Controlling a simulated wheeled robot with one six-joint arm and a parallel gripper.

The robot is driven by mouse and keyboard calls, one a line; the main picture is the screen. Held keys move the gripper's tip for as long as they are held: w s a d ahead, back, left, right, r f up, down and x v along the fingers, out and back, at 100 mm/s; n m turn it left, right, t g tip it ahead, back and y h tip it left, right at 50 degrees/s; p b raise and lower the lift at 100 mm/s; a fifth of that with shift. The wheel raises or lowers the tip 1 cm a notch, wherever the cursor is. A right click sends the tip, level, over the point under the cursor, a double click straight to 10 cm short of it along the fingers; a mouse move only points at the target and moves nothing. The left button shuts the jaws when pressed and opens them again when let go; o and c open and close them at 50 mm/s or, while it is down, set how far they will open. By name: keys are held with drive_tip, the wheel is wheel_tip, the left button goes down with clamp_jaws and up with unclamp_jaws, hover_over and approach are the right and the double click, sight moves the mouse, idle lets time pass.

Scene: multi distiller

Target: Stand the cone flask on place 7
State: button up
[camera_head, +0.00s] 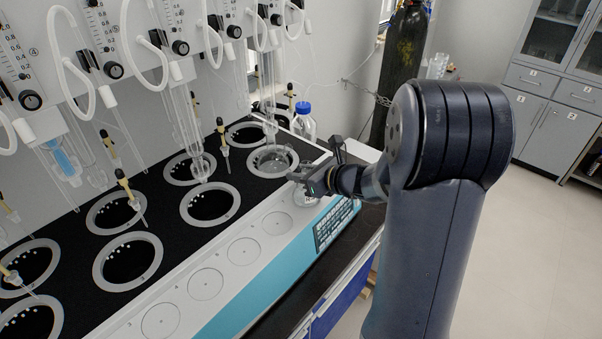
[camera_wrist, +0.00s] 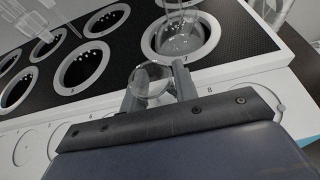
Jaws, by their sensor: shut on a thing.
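The cone flask (camera_wrist: 148,84) is clear glass and shows between the two fingers of my gripper (camera_wrist: 158,88) in the wrist view. My gripper is shut on it. In the head view my gripper (camera_head: 311,181) is at the right end of the pale front ledge, and the flask (camera_head: 305,197) shows faintly just below the jaws. I cannot tell whether its base touches the ledge. The ledge (camera_head: 225,268) carries a row of round marked places. Their numbers are too small to read surely in the head view; a small 8 seems to show beside my gripper in the wrist view.
A black heater deck (camera_head: 165,215) with ringed wells lies behind the ledge. A clear glass vessel (camera_head: 272,159) sits in the well nearest my gripper. Glass tubes and yellow-topped probes hang above. A blue-capped bottle (camera_head: 303,120) stands behind. The ledge's left places look empty.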

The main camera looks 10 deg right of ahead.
drive_tip(key=shift+f, duration=0.15)
drive_tip(key=o, duration=1.1)
drive_tip(key=shift+c, duration=0.2)
drive_tip(key=shift+r, duration=0.25)
drive_tip(key=v, duration=1.2)
drive_tip(key=shift+b, duration=0.3)
drive_tip(key=shift+f, duration=0.2)
